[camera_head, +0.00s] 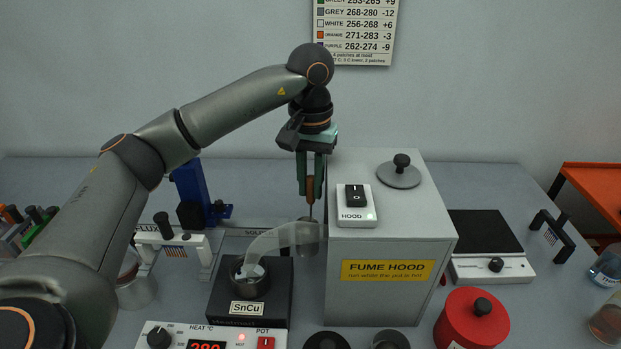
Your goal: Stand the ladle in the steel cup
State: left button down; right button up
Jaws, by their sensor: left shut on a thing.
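My left gripper (310,178) is shut on the brown handle of the ladle (310,189). The ladle hangs upright, with its thin shaft pointing down beside the left side of the fume hood box. Its lower end is by the translucent hood nozzle and is hard to make out. A grey metallic cup (137,289), which looks like the steel cup, stands at the left, partly hidden behind my left arm. It is well left of the ladle and apart from it. My right gripper is not in view.
The solder pot (249,308) marked SnCu stands between cup and hood, under the translucent nozzle (272,241). The grey fume hood box (382,295) bears a switch (356,215). A blue stand (190,185) is behind.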

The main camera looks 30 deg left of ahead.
pick_arm(q)
jog(key=shift+f, duration=0.5)
jog(key=c, duration=0.7)
grip_release()
jog(key=shift+a, duration=0.1)
